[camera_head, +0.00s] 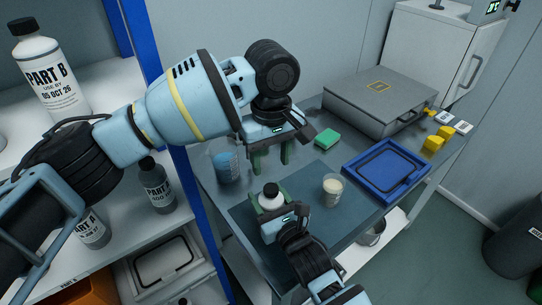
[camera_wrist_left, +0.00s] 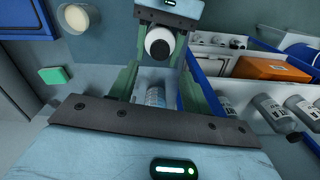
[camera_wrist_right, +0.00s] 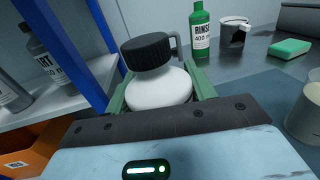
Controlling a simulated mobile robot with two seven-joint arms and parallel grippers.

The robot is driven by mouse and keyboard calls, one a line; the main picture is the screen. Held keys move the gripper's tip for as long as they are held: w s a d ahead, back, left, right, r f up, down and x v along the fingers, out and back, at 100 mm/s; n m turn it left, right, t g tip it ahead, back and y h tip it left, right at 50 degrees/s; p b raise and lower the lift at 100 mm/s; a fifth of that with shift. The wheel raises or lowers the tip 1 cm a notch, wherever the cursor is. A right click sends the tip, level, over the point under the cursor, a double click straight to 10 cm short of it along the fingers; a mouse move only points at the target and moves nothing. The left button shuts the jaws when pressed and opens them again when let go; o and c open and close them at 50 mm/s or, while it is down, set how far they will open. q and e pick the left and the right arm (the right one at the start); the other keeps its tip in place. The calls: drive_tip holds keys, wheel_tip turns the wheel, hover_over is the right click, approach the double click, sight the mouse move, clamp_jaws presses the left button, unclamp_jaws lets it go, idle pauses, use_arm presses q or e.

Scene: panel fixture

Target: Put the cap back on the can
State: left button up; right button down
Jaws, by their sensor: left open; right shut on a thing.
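The white can (camera_wrist_right: 160,88) is upright in my right gripper (camera_head: 270,205), whose green fingers are shut on its sides, low over the front of the bench. A black ribbed cap (camera_wrist_right: 147,51) sits on top of the can in the right wrist view; whether it is screwed tight I cannot tell. The cap also shows from above in the left wrist view (camera_wrist_left: 160,49). A grey bent piece rises just beside the cap. My left gripper (camera_head: 270,156) is open and empty, behind and above the can, its fingers pointing down.
A blue beaker (camera_head: 226,165) stands left of my left gripper and a cream-filled cup (camera_head: 332,189) right of the can. A green sponge (camera_head: 326,138), blue tray (camera_head: 361,190) and grey case (camera_head: 366,98) lie farther right. A shelf with bottles (camera_head: 157,185) borders the left.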

sight(271, 188)
use_arm(q)
drive_tip(key=shift+n, duration=0.9)
drive_tip(key=shift+f, duration=3.95)
